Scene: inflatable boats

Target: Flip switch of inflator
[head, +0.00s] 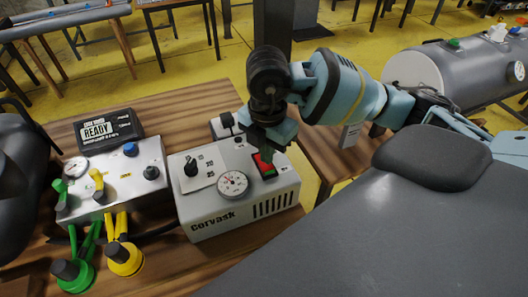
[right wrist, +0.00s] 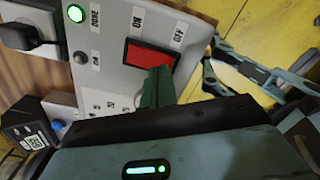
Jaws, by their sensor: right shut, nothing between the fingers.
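The inflator is a white box (head: 215,212) marked "Corvask" on the wooden table. Its red rocker switch (head: 264,166) is on the right of the top face, and it also shows in the right wrist view (right wrist: 150,55) beside ON and OFF labels. My right gripper (right wrist: 157,88) is shut and empty, its green fingertips at the lower edge of the switch. I cannot tell whether they press on it. In the head view the gripper (head: 268,148) points down over the switch and hides part of it. A green lamp (right wrist: 75,13) glows on the panel. My left gripper is out of view.
A second box (head: 110,180) with yellow and green hoses stands left of the inflator, with a small "READY" display (head: 100,130) behind it. The inflator's top carries a gauge (head: 232,184) and a black knob (head: 190,163). A large grey inflatable (head: 400,235) fills the right foreground.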

